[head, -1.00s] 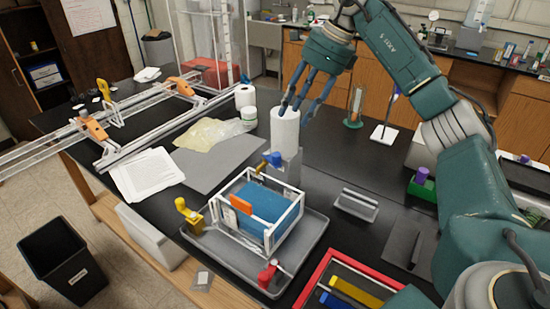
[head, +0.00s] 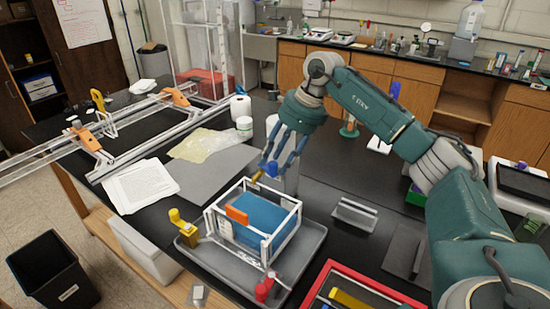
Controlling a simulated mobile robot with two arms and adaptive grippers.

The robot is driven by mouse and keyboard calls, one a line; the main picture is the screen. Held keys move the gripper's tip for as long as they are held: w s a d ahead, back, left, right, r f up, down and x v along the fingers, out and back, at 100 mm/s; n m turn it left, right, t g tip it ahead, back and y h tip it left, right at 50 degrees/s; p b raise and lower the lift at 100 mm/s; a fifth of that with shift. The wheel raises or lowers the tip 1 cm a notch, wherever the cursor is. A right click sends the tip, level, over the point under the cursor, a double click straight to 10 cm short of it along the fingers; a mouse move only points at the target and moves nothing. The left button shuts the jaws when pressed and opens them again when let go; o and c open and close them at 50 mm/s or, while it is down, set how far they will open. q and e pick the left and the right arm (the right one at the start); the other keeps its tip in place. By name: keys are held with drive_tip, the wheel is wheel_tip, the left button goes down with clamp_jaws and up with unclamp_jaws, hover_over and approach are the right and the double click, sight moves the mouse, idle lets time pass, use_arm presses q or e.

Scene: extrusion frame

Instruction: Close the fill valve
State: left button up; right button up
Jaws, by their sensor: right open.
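A white extrusion frame (head: 285,213) holds a blue block or tank (head: 262,213) with an orange piece on its front, and stands in a grey tray (head: 310,243). No label shows which is the fill valve. My left gripper is out of view.
A grey angled metal piece (head: 354,213) lies right of the tray. A red-rimmed tray (head: 365,290) is at the front right. A black bin (head: 52,272) stands on the floor.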

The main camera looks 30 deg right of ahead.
drive_tip(key=shift+w+a+f, duration=0.15)
drive_tip(key=shift+a+f, duration=0.05)
drive_tip(key=shift+f, duration=0.4)
clamp_jaws()
drive_tip(key=shift+w+d+r+n+g+y+p, duration=0.1)
drive_tip(key=shift+w+d+n+g+y+p, duration=0.1)
drive_tip(key=shift+d+n+p, duration=0.4)
drive_tip(key=shift+w+d+r+n+g+y+p, duration=0.1)
drive_tip(key=shift+n+g+y+p, duration=0.1)
drive_tip(key=shift+n, duration=0.65)
drive_tip(key=shift+w+d+n+g+y+p, duration=0.1)
drive_tip(key=shift+d+n+g+p, duration=0.2)
drive_tip(key=shift+n, duration=0.45)
